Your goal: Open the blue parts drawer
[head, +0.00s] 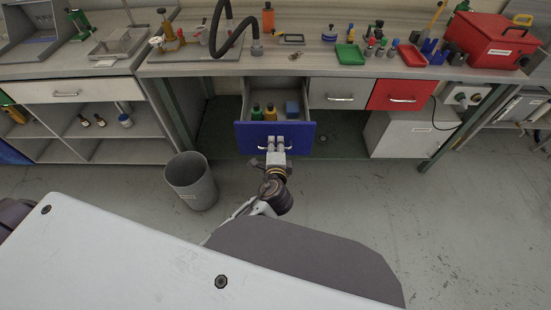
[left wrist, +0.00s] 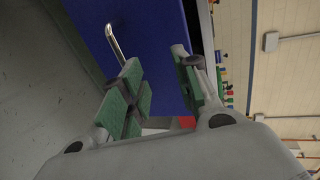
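The blue parts drawer (head: 301,136) stands pulled out from under the workbench, with its inside showing. Two bottles (head: 263,112) with yellow and green parts and a small blue box (head: 292,109) sit in it. My left gripper (head: 275,144) is at the middle of the drawer's front, over the metal handle (head: 291,149). In the left wrist view, my left gripper (left wrist: 158,75) has its green-padded fingers apart, with blue drawer front (left wrist: 155,30) behind the gap. The handle (left wrist: 116,42) runs behind one finger; I cannot see it between the pads. My right gripper is not in view.
Beside it are a closed grey drawer (head: 338,95) and a closed red drawer (head: 402,95). A grey bin (head: 190,181) stands on the floor to the left. A white cabinet (head: 399,138) is under the bench at right. The floor right of my arm is clear.

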